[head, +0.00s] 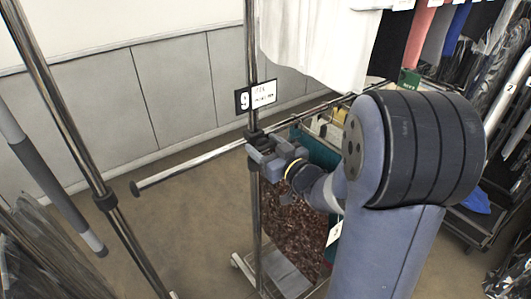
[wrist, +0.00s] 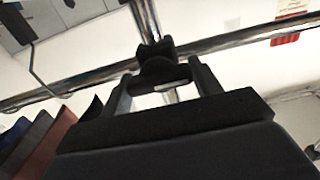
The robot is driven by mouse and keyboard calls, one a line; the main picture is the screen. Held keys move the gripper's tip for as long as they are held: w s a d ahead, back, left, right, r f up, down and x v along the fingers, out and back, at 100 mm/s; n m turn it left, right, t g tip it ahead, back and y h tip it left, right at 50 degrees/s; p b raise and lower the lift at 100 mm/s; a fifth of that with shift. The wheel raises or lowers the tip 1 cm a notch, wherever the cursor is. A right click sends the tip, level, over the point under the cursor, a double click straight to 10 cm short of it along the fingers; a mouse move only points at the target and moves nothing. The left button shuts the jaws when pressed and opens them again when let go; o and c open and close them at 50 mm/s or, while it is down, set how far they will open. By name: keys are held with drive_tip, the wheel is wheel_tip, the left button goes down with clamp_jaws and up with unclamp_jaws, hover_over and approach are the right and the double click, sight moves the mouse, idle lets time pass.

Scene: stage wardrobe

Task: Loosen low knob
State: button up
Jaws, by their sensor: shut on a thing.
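The low knob (wrist: 158,70) is black and lobed, and sits on a chrome rail joint in the wrist view. My gripper (wrist: 163,82) has one finger on each side of it and is shut on it. In the head view my gripper (head: 262,148) is at the upright chrome post (head: 252,60), just below the number 9 card. There the knob is hidden by the gripper. A dark collar (head: 255,136) shows on the post right above the gripper. A horizontal chrome bar (head: 190,165) crosses at this height.
A number card (head: 256,97) hangs on the post. A white garment (head: 315,40) hangs behind it, with coloured clothes to the right. A brown sequined garment (head: 292,225) hangs below my gripper. Another chrome post (head: 75,140) stands at left. Floor between the posts is clear.

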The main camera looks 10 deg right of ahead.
idle(0.3)
drive_tip(key=o, duration=1)
drive_tip(key=b+v, duration=0.1)
drive_tip(key=v, duration=0.9)
drive_tip(key=shift+s+d, duration=0.15)
drive_tip(key=shift+s, duration=0.2)
drive_tip(key=shift+w, duration=0.15)
drive_tip(key=p+x, duration=0.1)
drive_tip(key=x, duration=0.9)
drive_tip(key=shift+w+a, duration=0.2)
drive_tip(key=shift+w+p, duration=0.1)
drive_tip(key=shift+p, duration=0.25)
